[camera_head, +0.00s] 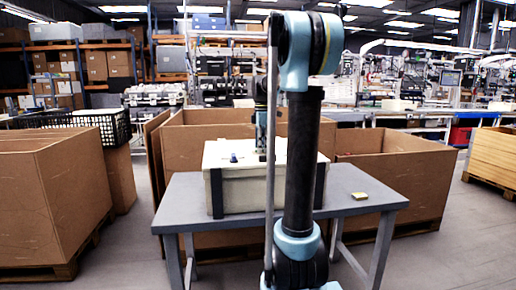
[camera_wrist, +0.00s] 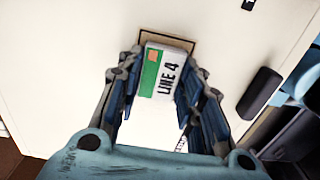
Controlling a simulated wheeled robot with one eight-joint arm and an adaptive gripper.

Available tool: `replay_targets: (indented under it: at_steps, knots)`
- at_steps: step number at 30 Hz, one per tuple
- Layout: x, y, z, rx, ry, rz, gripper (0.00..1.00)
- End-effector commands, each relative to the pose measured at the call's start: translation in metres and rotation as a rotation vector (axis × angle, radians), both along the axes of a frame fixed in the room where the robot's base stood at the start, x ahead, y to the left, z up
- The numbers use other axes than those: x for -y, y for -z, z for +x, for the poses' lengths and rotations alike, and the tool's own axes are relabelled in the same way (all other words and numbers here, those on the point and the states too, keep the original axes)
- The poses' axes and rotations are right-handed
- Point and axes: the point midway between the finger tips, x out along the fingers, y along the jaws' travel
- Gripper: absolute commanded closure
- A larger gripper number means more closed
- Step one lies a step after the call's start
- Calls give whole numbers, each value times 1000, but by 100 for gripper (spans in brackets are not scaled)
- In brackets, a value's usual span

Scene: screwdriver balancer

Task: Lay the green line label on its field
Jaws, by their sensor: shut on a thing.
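The green line label (camera_wrist: 164,74) is a small white plate with a green band, an orange square and the text "LINE 4". My gripper (camera_wrist: 165,68) is shut on it, with one finger on each side. A tan-bordered field (camera_wrist: 168,39) on the pale surface shows just beyond the label's upper edge. The label overlaps its near part, and I cannot tell whether it touches the surface. In the head view the pale box (camera_head: 238,196) with dark corners stands on the grey table, and my gripper is mostly hidden by my arm.
The grey table (camera_head: 190,192) has free room right of the box, where a small yellowish block (camera_head: 360,196) lies. A small blue item (camera_head: 233,158) is on the box top. A black part (camera_wrist: 260,92) stands right of my gripper. Cardboard bins (camera_head: 400,170) surround the table.

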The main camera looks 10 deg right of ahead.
Motion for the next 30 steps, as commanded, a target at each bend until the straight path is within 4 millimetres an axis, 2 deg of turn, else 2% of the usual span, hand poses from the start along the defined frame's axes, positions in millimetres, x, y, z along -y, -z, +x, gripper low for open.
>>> replay_targets:
  at_steps: [1,2,4,17,23,30]
  knots:
    - [0,0,0,0,0,0,78]
    - [0,0,0,0,0,0,59]
    - [0,0,0,0,0,0,43]
    - [0,-4,0,0,0,0,42]
    - [0,-30,0,0,0,0,42]
    - [0,-76,1,-1,0,0,42]
